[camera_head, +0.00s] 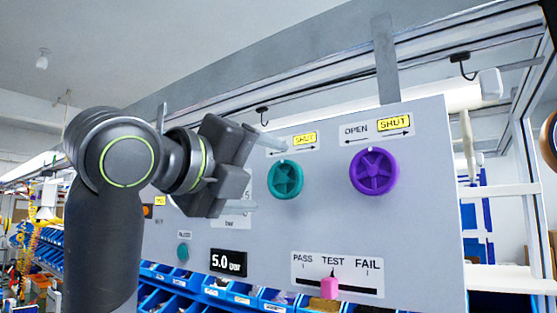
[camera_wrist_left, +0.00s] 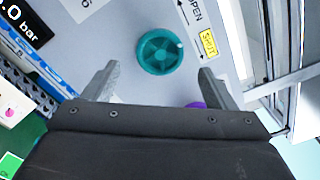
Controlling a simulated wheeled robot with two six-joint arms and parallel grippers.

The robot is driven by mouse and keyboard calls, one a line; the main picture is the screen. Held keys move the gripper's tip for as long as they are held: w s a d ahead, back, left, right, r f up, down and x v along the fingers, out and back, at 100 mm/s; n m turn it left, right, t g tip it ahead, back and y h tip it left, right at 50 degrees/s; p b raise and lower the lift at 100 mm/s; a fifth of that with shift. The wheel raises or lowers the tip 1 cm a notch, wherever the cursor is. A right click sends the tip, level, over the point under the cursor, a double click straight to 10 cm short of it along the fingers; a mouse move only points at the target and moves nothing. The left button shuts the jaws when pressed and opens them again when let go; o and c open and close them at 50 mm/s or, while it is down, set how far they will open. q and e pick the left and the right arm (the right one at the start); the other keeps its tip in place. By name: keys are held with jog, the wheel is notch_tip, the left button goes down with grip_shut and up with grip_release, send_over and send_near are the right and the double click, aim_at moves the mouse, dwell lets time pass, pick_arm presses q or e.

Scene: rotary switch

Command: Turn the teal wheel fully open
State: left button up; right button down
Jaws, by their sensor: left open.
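The teal wheel (camera_head: 285,179) is mounted on the grey panel (camera_head: 408,216), with a yellow SHUT label (camera_head: 304,138) and an arrow above it. In the left wrist view the teal wheel (camera_wrist_left: 159,51) lies ahead, between and beyond the fingertips, with a small pale mark on its rim. My left gripper (camera_head: 258,174) is open, with its two fingers pointing right toward the wheel. It is apart from the wheel and holds nothing. The gripper also shows in the left wrist view (camera_wrist_left: 158,78). The left gripper and arm hide part of the panel. My right gripper is not in view.
A purple wheel (camera_head: 374,171) with OPEN and SHUT labels sits right of the teal one. Below are a pink slider (camera_head: 330,287) on a PASS, TEST, FAIL scale and a 5.0 bar display (camera_head: 228,262). Blue bins (camera_head: 215,290) stand behind the panel.

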aim_at(283, 181)
pick_arm(q)
jog(key=p+x, duration=0.2)
jog(key=x, duration=0.3)
jog(key=shift+w, duration=0.1)
jog(key=c, duration=1)
